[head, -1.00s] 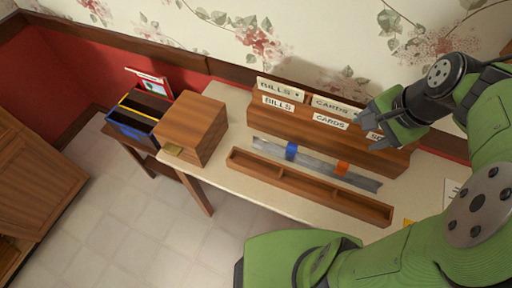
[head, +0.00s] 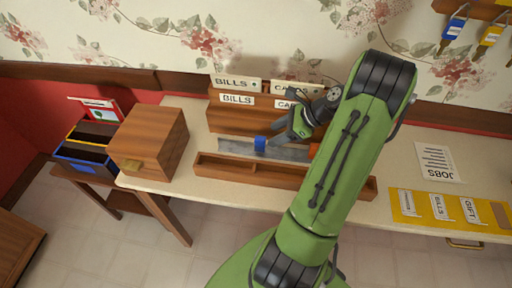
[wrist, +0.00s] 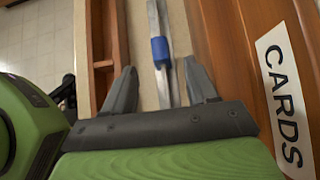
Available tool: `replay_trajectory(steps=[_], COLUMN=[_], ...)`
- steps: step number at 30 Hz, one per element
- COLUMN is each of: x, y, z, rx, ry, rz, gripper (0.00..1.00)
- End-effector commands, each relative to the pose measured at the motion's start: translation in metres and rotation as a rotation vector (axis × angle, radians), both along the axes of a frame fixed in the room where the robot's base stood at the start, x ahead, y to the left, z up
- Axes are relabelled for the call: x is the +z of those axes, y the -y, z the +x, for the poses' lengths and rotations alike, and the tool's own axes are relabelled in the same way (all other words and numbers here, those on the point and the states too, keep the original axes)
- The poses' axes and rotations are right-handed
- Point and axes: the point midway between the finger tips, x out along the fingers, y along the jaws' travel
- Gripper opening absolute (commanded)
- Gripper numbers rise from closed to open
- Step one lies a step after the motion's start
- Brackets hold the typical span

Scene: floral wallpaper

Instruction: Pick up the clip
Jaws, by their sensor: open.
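A blue clip (head: 260,143) sits on a grey metal rail (head: 236,147) on the desk, and an orange clip (head: 313,150) on the same rail is partly hidden behind my arm. My gripper (head: 282,132) is just right of the blue clip and above the rail. In the wrist view the blue clip (wrist: 160,50) lies on the rail just ahead of the gap between the fingertips. My gripper (wrist: 158,72) is open and empty there, one finger on each side of the rail.
A wooden card rack (head: 228,118) with BILLS and CARDS labels stands behind the rail. A long wooden tray (head: 240,172) lies in front. A wooden box (head: 150,140) stands at left, and a JOBS sheet (head: 436,162) and yellow strip (head: 405,205) at right.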

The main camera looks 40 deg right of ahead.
Motion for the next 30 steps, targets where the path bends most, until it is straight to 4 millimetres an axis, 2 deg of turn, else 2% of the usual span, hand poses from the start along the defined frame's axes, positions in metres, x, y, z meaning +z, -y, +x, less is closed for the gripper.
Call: replay_trajectory(steps=[1, 3, 10, 16, 23, 30], x=[-0.013, -0.022, -0.037, -0.063, -0.063, -0.063], y=[-0.007, -0.012, -0.022, -0.038, -0.039, -0.039], z=[0.007, 0.015, 0.028, 0.05, 0.053, 0.053], rx=[0.005, 0.004, 0.004, 0.004, 0.001, 0.001], ry=[-0.001, -0.001, 0.0, -0.002, -0.001, -0.001], rz=[0.002, 0.001, -0.001, 0.0, -0.002, -0.002], gripper=[0.57, 0.57, 0.57, 0.57, 0.57, 0.21])
